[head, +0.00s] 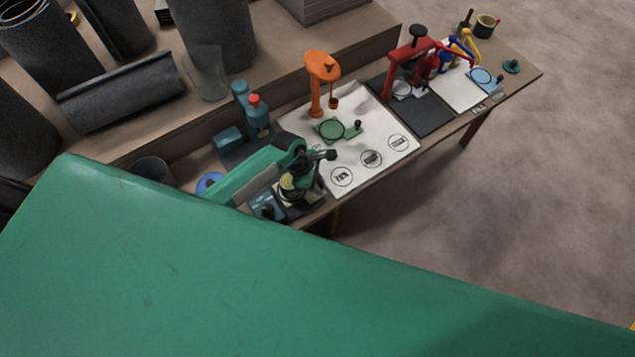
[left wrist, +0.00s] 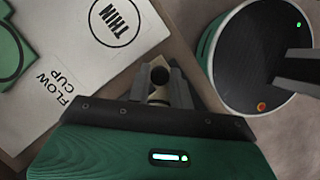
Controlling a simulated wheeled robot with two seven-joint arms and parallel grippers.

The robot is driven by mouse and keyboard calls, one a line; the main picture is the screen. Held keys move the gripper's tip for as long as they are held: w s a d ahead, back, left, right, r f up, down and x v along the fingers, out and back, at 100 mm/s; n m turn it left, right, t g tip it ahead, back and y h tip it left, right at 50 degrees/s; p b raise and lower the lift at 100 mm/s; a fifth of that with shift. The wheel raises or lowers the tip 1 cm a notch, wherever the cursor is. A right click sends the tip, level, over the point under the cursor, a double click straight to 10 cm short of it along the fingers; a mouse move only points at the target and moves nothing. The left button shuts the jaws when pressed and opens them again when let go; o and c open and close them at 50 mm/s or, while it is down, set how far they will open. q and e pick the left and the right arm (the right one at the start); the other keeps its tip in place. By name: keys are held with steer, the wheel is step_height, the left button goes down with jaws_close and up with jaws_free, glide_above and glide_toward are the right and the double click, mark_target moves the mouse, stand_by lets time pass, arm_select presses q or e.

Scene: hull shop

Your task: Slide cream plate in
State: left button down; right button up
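My left gripper (head: 294,186) is over the near edge of the bench, beside the pale mat's near left corner. In the left wrist view its fingers (left wrist: 160,85) stand close together on either side of a dark round knob-like piece, with a small beige patch below. I cannot tell whether they press on it. Cream-yellow bits show around the gripper in the head view, but my arm hides most of them, so I cannot make out the cream plate for sure. My right gripper is not in view.
The pale mat (head: 385,155) has printed circles, a green ring plate (head: 331,129) and an orange stand (head: 318,82). A teal device (head: 257,114) stands behind my left arm; a red press (head: 410,65) is farther right. A blue box (head: 268,207) sits at the bench edge.

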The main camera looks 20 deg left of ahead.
arm_select(q)
steer(key=shift+w+a+f+b, duration=0.15)
steer(key=shift+w+a+b, duration=1.25)
steer(key=shift+a+b, duration=0.4)
steer(key=shift+w+a+b, duration=0.1)
steer(key=shift+w+b, duration=0.05)
steer(key=shift+b, duration=0.2)
steer(key=shift+r, duration=0.2)
steer(key=c, duration=1.3)
jaws_free()
steer(key=shift+a, duration=0.1)
